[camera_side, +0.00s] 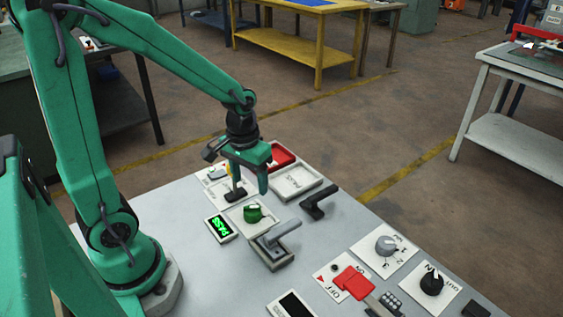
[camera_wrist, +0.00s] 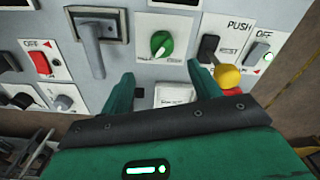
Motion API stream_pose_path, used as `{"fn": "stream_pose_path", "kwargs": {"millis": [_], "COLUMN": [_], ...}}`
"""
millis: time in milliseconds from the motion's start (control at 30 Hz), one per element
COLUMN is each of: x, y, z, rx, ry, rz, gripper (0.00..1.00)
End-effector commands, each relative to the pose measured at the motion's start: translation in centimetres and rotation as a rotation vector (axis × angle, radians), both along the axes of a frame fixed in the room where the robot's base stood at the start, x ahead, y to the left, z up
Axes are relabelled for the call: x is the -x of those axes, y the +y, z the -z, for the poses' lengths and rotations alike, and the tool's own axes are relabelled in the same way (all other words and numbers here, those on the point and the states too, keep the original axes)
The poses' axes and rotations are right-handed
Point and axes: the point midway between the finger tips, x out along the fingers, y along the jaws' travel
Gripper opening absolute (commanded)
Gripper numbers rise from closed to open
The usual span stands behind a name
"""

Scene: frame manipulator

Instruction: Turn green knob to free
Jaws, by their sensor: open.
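The green knob (camera_side: 253,213) sits on a pale square plate on the panel, just in front of and below my gripper. It also shows in the wrist view (camera_wrist: 161,44), top centre, with a white pointer mark running nearly up and down. The plate's lettering is too small to read. My gripper (camera_side: 250,182) is open and empty above the panel, apart from the knob. In the wrist view, the two green fingers of my gripper (camera_wrist: 160,76) stand wide apart, with the knob beyond their tips and roughly centred between them.
A lit green display (camera_side: 221,228) lies on the knob's other side. A yellow ball (camera_wrist: 227,76) is close to the right finger. Red switch (camera_side: 352,282) is farther right.

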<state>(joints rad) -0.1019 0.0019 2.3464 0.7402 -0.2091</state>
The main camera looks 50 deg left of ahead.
Motion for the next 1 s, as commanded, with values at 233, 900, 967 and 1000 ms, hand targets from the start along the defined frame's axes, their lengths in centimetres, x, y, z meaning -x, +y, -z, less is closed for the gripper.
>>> {"fn": "stream_pose_path", "kwargs": {"millis": [233, 900, 967, 1000], "x": [-0.4, -0.2, -0.3, -0.3], "y": [0.4, 0.4, 0.4, 0.4], "z": [2.2, 5.0, 5.6, 6.0], "rx": [0.006, 0.007, 0.007, 0.007], "ry": [0.050, 0.058, 0.057, 0.057], "rz": [-0.037, -0.038, -0.038, -0.038], "gripper": [0.62, 0.62, 0.62, 0.62]}}
